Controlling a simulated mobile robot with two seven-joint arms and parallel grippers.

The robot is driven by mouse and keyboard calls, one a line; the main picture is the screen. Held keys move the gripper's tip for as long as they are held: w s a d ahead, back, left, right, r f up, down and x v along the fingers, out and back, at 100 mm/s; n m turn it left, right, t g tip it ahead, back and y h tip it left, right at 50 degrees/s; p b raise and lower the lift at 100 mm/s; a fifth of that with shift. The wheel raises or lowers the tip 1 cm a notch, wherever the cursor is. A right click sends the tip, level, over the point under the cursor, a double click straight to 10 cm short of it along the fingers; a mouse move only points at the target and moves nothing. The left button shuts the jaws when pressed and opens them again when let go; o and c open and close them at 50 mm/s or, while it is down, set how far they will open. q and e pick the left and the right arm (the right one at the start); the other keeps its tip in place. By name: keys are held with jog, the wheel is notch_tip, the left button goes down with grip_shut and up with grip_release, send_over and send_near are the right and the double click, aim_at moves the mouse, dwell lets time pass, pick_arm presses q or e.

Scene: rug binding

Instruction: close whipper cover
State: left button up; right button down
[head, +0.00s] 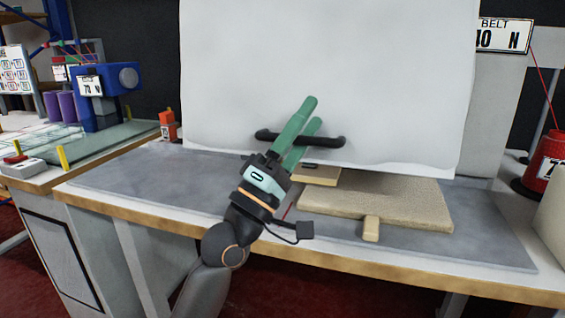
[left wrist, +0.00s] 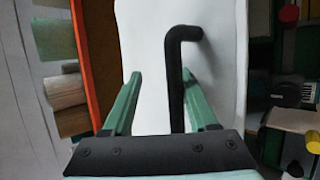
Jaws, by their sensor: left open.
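The whipper cover (head: 360,80) is a large white panel standing up over the back of the grey work table, with its lower edge just above the table top. A black bar handle (head: 328,140) sits low on its front. My left gripper (head: 314,112) is open at the handle, its two green fingers reaching past the bar. In the left wrist view the handle (left wrist: 177,95) runs between the fingers (left wrist: 161,75), nearer the right-hand one. I see no grip on it. My right gripper is not in view.
A beige rug piece (head: 400,203) lies on the grey table top (head: 130,190) below the cover, with a small wooden block (head: 371,229) at its front edge. A blue machine (head: 105,95) stands at left, a red canister (head: 545,165) at right.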

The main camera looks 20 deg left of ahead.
pick_arm(q)
jog(key=v, duration=1.2)
jog(key=shift+y, duration=0.3)
jog(key=shift+w+a, duration=0.1)
